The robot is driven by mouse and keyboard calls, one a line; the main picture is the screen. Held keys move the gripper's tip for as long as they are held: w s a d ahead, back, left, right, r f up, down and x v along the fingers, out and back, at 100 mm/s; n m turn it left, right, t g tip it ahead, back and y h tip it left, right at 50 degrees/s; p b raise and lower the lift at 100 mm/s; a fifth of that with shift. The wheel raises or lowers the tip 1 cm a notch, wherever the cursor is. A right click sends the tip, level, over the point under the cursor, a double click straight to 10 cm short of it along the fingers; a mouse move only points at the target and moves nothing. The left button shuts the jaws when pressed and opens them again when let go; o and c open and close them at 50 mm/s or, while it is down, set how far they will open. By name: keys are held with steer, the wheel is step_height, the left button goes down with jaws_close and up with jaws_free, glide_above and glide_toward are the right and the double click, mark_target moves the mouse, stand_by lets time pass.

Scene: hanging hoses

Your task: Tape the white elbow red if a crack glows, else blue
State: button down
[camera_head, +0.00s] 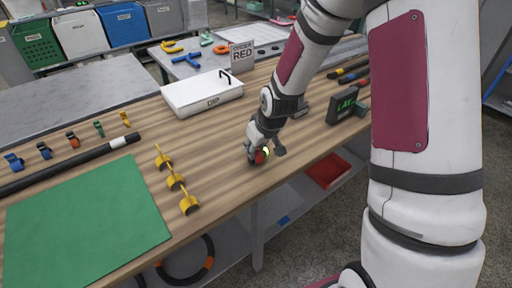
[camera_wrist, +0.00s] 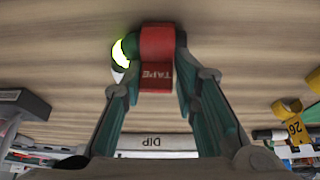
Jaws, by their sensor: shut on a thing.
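My gripper (camera_wrist: 157,95) is shut on a red tape piece (camera_wrist: 155,76) marked TAPE, low over the wooden bench. A rounded red part (camera_wrist: 158,42) sits directly beyond the label; I cannot tell if it is the same piece. Beside it on the left is a bright yellow-green glow (camera_wrist: 119,54) on a small partly hidden piece with a white portion (camera_wrist: 118,76), which looks like the white elbow. In the head view my gripper (camera_head: 258,157) is near the bench's front edge, with the glow (camera_head: 267,152) beside it. Most of the elbow is hidden.
A white box (camera_head: 203,94) marked DIP and a sign (camera_head: 241,56) reading ORDER RED stand behind. A dark LAY block (camera_head: 342,106) is at right. Yellow fittings (camera_head: 176,182), a green mat (camera_head: 88,222) and a black hose (camera_head: 60,166) lie left. A red bin (camera_head: 328,171) is below.

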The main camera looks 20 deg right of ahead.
steer(key=c, duration=1.4)
jaws_free()
steer(key=shift+s+d+f, duration=0.15)
steer(key=shift+s+f, duration=0.05)
steer(key=shift+f, duration=0.25)
steer(key=shift+s+d+f, duration=0.1)
steer(key=shift+s+f, duration=0.1)
steer(key=shift+f, duration=0.2)
steer(key=shift+o, duration=1.2)
steer(key=shift+w+f, duration=0.1)
steer(key=shift+w, duration=0.05)
steer(key=shift+w+a+r, duration=0.1)
steer(key=shift+w+r, duration=0.05)
steer(key=shift+r, duration=0.1)
steer(key=shift+r, duration=0.15)
steer(key=v, duration=1.1)
steer(key=shift+r, duration=0.4)
